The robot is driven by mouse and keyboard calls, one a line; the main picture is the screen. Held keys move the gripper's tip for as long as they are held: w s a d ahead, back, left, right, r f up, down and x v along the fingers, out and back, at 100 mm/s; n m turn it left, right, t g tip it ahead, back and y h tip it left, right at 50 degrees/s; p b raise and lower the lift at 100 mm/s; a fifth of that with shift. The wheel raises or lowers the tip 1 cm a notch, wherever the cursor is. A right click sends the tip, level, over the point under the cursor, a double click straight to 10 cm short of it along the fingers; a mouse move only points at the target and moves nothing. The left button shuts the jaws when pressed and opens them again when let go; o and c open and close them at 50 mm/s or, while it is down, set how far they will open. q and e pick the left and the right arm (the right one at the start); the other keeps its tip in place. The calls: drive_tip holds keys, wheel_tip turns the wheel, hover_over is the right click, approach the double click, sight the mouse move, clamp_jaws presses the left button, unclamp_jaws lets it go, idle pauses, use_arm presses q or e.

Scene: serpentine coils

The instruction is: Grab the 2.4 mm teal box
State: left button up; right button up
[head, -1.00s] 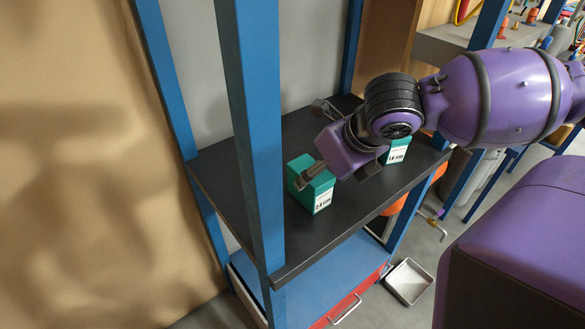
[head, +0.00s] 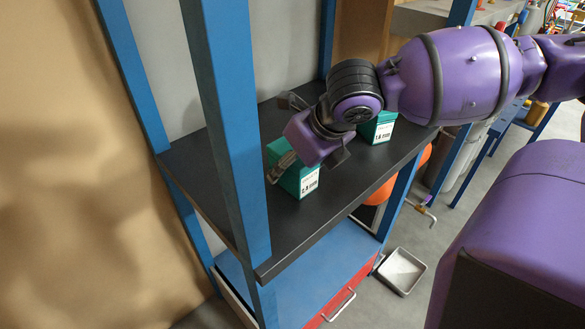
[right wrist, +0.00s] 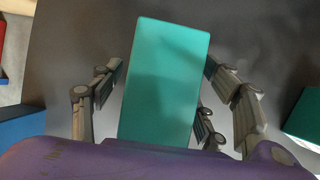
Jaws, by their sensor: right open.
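A teal box (head: 299,181) stands on the dark shelf (head: 345,190), its white label too small to read surely. A second teal box (head: 378,128), labelled what looks like 1.6 mm, stands farther right, partly behind my right arm. My right gripper (head: 284,135) is over the first box, open. In the right wrist view the box's plain teal top (right wrist: 165,80) lies between the spread fingers (right wrist: 160,90), with visible gaps on both sides. The second box (right wrist: 303,115) shows at the right edge. My left gripper is out of view.
A blue upright post (head: 232,130) stands in front of the shelf, close to the first box. More blue posts frame the rack. A lower blue shelf (head: 290,262) sits beneath. A grey tray (head: 402,271) lies on the floor at right.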

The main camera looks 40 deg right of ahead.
drive_tip(key=c, duration=1.4)
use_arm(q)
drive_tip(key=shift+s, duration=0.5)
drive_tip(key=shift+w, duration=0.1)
use_arm(e)
drive_tip(key=shift+r, duration=0.1)
